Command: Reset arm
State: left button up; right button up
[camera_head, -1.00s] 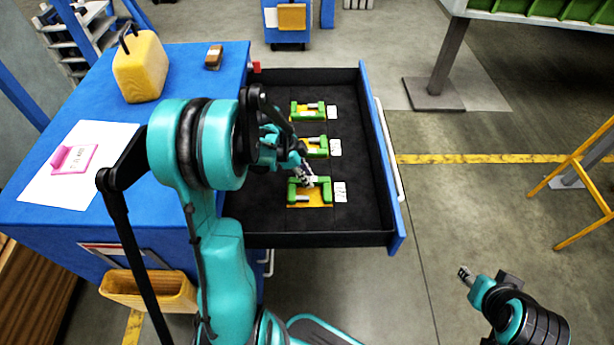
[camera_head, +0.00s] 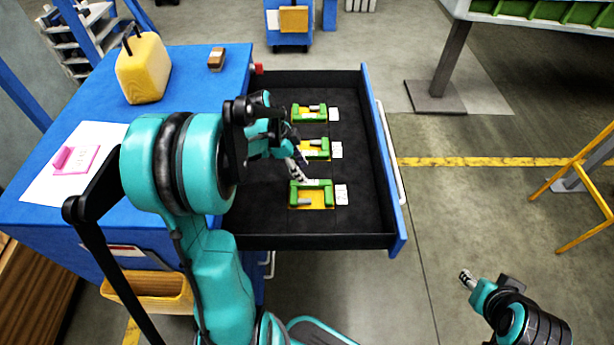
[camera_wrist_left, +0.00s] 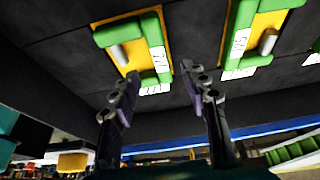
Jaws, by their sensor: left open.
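My left gripper (camera_head: 300,170) hangs over the open drawer (camera_head: 260,215), just left of and behind the nearest green and yellow fixture (camera_head: 318,185). In the left wrist view its two fingers (camera_wrist_left: 163,85) stand apart with nothing between them. That view also shows one fixture (camera_wrist_left: 150,40) beyond the left finger and another (camera_wrist_left: 255,30) at upper right, each with a grey cylindrical piece and white labels. My right gripper (camera_head: 467,277) is at lower right over the floor, apart from everything; its jaws are too small to read.
Two more fixtures, a middle one (camera_head: 316,148) and a far one (camera_head: 309,113), lie in the drawer. A blue cabinet top (camera_head: 190,90) at left holds a yellow can (camera_head: 143,68) and a pink item (camera_head: 76,159). A yellow stand (camera_head: 580,190) is at right; floor between is clear.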

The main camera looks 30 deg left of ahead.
pick_arm(q)
jog(key=v, duration=0.6)
jog(key=s+d+r+n+t+y, duration=0.1)
jog(key=s+d+n+t+y, duration=0.1)
jog(key=s+d+n, duration=0.3)
jog(key=s+d+r+n+t+y, duration=0.1)
jog(key=s+d+n+t+y, duration=0.1)
jog(key=s+d+n, duration=0.4)
jog(key=d, duration=0.5)
jog(key=shift+d+r+n+t, duration=0.35)
jog(key=shift+n+t, duration=0.05)
jog(key=shift+c, duration=0.9)
jog(key=shift+d, duration=0.1)
jog(key=shift+c, duration=0.4)
